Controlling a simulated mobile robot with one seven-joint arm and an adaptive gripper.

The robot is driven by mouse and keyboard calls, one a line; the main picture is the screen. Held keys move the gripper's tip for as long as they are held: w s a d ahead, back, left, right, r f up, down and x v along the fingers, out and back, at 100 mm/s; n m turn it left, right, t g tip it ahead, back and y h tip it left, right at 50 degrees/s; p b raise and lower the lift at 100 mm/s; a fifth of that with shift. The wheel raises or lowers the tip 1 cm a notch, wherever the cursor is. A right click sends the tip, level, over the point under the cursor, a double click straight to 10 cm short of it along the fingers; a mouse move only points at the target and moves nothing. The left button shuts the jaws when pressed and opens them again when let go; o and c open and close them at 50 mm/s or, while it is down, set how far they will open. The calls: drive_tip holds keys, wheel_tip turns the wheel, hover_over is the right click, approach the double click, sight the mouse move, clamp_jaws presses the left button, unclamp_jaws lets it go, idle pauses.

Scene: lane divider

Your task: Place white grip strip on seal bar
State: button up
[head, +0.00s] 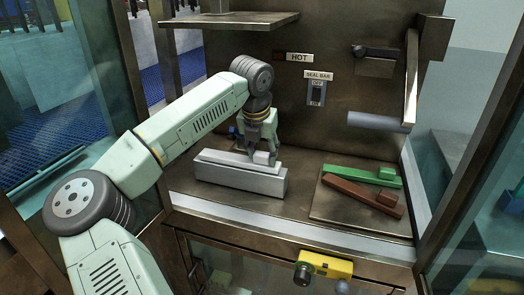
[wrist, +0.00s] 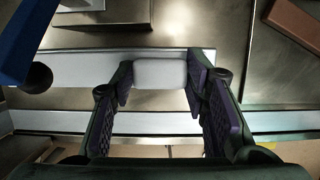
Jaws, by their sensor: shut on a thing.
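The white grip strip (head: 228,161) is a long pale bar with a raised block at its right end. It lies along the top of the long grey block that I take for the seal bar (head: 240,182); I cannot tell whether it rests fully on it. My gripper (head: 263,150) points down and is shut on the raised block. In the wrist view my gripper (wrist: 160,78) has one finger on each side of the white block, and the white strip (wrist: 80,68) runs left from it. The fingers hide part of the strip's right end.
A green strip (head: 358,175) and a brown strip (head: 355,195) lie on a plate at the right. A switch labelled SEAL BAR (head: 316,93) is on the back wall. A shelf (head: 230,20) overhangs at upper left. A yellow latch (head: 325,264) is on the front.

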drive_tip(key=shift+f, duration=0.2)
drive_tip(key=o, duration=1.2)
drive_tip(key=shift+o, duration=0.2)
